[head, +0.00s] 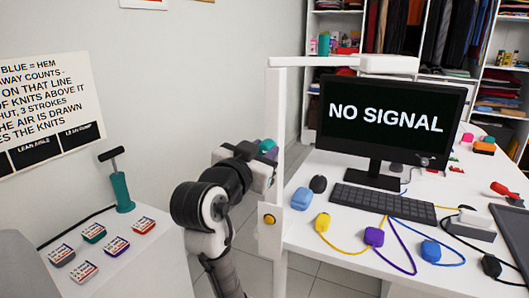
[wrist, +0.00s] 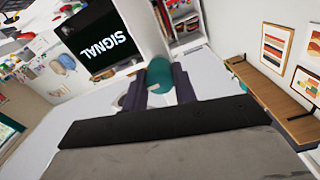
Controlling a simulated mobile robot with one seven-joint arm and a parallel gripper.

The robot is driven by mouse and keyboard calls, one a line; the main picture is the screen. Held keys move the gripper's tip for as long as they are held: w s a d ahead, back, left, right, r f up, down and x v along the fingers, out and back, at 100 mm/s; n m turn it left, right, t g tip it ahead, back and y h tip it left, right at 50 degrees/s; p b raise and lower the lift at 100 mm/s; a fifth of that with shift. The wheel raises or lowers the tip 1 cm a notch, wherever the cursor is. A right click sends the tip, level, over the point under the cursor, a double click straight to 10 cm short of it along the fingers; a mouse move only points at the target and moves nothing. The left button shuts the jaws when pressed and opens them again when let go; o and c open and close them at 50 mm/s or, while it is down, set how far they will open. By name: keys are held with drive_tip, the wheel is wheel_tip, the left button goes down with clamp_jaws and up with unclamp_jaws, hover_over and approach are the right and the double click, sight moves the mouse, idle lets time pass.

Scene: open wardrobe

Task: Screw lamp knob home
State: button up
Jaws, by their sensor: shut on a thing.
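The lamp is a white post (head: 275,110) at the left edge of the white desk, with an arm and a flat head (head: 389,64) above the monitor. My gripper (head: 268,151) is beside the upper post, on its left. It is shut on a teal round knob (head: 267,144), only partly visible in the head view. In the wrist view the teal knob (wrist: 160,78) sits between the two dark fingers (wrist: 158,88). I cannot tell whether it touches the post or how deep it sits. A round orange piece (head: 269,219) is lower on the post.
The monitor (head: 388,121) and keyboard (head: 383,203) stand right of the post. Coloured blocks with cables, including a purple one (head: 374,237), lie in front. A side table (head: 152,270) at left holds a teal pump (head: 121,185) and several labelled boxes. Floor shows between the tables.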

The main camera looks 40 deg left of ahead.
drive_tip(key=m+b, duration=0.2)
drive_tip(key=m, duration=0.2)
drive_tip(key=shift+f, duration=0.1)
clamp_jaws()
drive_tip(key=m+b, duration=0.2)
drive_tip(key=m, duration=0.1)
drive_tip(key=shift+m, duration=0.4)
drive_tip(key=m+b, duration=0.2)
drive_tip(key=m, duration=0.2)
drive_tip(key=shift+b, duration=0.3)
drive_tip(key=shift+m+b, duration=0.5)
drive_tip(key=shift+m, duration=0.8)
drive_tip(key=o, duration=1.4)
unclamp_jaws()
drive_tip(key=shift+c, duration=0.2)
